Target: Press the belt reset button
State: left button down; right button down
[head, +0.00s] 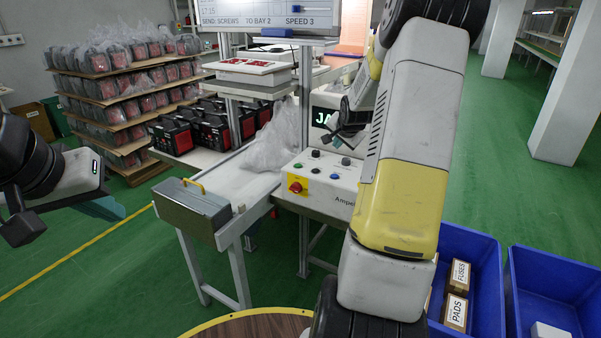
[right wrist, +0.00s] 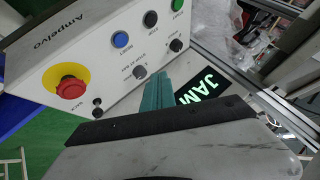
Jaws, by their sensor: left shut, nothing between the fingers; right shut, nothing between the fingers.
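The white control box (head: 325,180) stands beside the belt's end, with a row of buttons on its top panel. In the right wrist view the blue button (right wrist: 120,39) has a small label that seems to read RESET. My left gripper (head: 106,208) is shut and empty at the far left, away from the box.
A red stop knob (right wrist: 70,87) on a yellow disc sits at the panel's corner. A screen (right wrist: 203,88) reads JAM. A clear plastic bag (head: 272,145) lies on the belt (head: 235,180). Blue bins (head: 480,255) stand at right; black-and-red devices (head: 205,125) stand behind.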

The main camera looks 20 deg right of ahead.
aim_at(335, 177)
jog(key=shift+f, duration=0.15)
jog(key=shift+f, duration=4.3)
jog(key=shift+f, duration=0.1)
jog(key=shift+f, duration=0.35)
jog(key=shift+f, duration=0.4)
jog(key=shift+r, duration=0.8)
